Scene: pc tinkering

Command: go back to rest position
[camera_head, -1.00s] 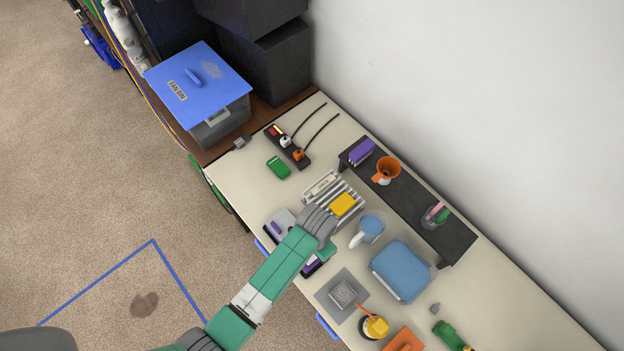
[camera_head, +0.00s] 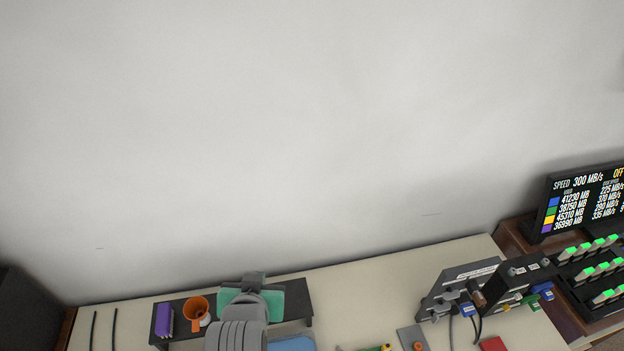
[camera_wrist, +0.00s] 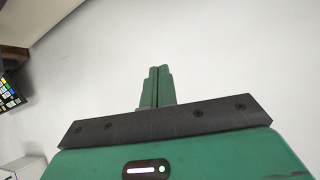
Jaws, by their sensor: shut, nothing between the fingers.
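My gripper (camera_wrist: 157,72) shows in the wrist view with its two green fingers together and nothing between them. It points at the plain pale wall (camera_wrist: 215,60). In the head view my grey and green arm rises at the bottom, left of centre, in front of the black shelf (camera_head: 176,305). My fingertips cannot be made out there, as my wrist hides them. No object touches the fingers in the wrist view.
The pale table (camera_head: 385,280) runs along the bottom of the head view. An orange cup (camera_head: 196,308) and a purple item (camera_head: 163,320) stand on the shelf. Black electronics (camera_head: 460,290) and a lit display (camera_head: 590,200) are at right. Open wall fills the middle.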

